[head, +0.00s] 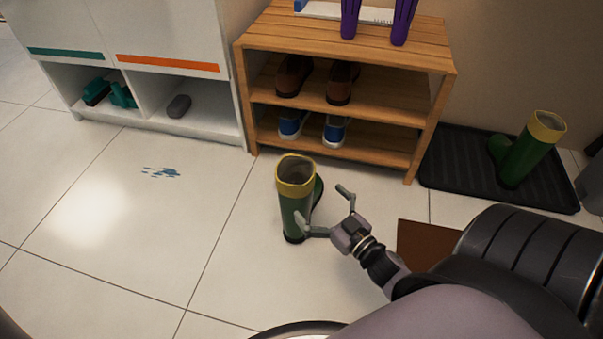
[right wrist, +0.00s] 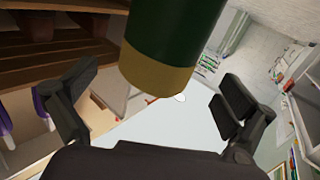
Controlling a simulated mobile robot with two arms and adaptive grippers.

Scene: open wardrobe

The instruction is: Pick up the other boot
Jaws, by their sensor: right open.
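A green boot with a yellow rim (head: 297,205) stands upright on the tiled floor in front of the wooden shoe rack. My right gripper (head: 325,209) is open at the boot's shaft, with one finger in front of the shaft and the other to its right. In the right wrist view the boot's green shaft and yellow rim (right wrist: 158,75) show between the open fingers (right wrist: 160,85). I cannot tell whether the fingers touch it. The matching green boot (head: 527,150) stands on the black tray at the right. My left gripper is not in view.
The wooden rack (head: 345,110) holds brown and blue shoes, with purple items on top. A black tray (head: 445,175) lies right of it. A white cabinet (head: 190,130) stands at the left.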

